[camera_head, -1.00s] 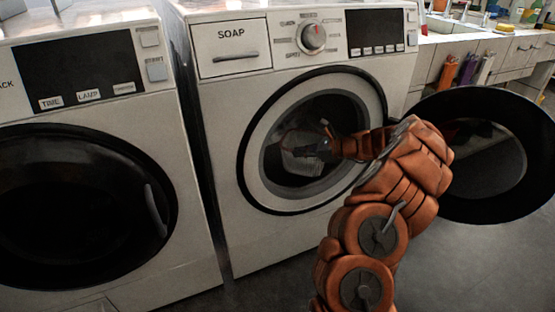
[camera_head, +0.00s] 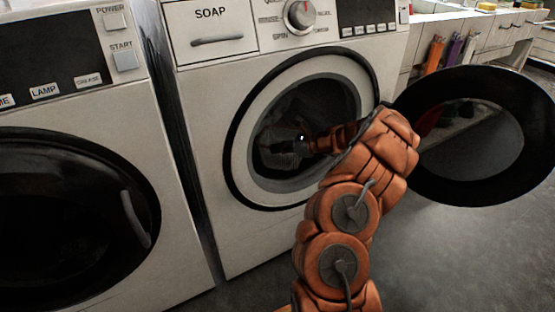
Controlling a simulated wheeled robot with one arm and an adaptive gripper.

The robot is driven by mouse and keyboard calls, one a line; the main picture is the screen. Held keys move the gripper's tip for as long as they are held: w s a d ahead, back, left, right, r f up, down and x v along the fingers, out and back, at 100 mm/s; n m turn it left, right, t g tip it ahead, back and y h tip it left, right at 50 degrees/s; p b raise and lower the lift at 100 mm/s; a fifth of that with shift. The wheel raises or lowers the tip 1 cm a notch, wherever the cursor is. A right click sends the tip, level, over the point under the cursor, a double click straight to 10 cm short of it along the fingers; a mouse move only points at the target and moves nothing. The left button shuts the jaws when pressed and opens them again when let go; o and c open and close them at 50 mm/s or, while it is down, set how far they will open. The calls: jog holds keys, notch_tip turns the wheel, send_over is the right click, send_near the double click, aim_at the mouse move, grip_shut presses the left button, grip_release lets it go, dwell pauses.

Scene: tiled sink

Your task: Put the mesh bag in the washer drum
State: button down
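The right-hand washer has a round drum opening (camera_head: 284,188) with a pale rim and a dark inside. My gripper (camera_head: 266,147) is at the end of my orange arm and reaches into the opening from the right. It is small and dark against the drum, so I cannot tell whether its fingers are open or shut. I cannot clearly make out the mesh bag; a faint greyish shape shows in the dark drum around and above the gripper.
The washer's round door (camera_head: 408,165) stands open to the right, with my arm beside its hinge side. A second washer (camera_head: 140,120) with a closed dark door stands at the left. A counter (camera_head: 500,35) with drawers is at the back right. Grey floor lies clear at the lower right.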

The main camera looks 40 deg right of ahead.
notch_tip(320, 180, down, 4)
jog(key=shift+r+b, duration=0.25)
jog(key=shift+b, duration=0.3)
jog(key=c, duration=1.8)
grip_release()
jog(key=shift+c, duration=0.2)
jog(key=o, duration=0.5)
jog(key=p+v, duration=0.4)
jog(key=v, duration=0.8)
jog(key=shift+s, duration=0.1)
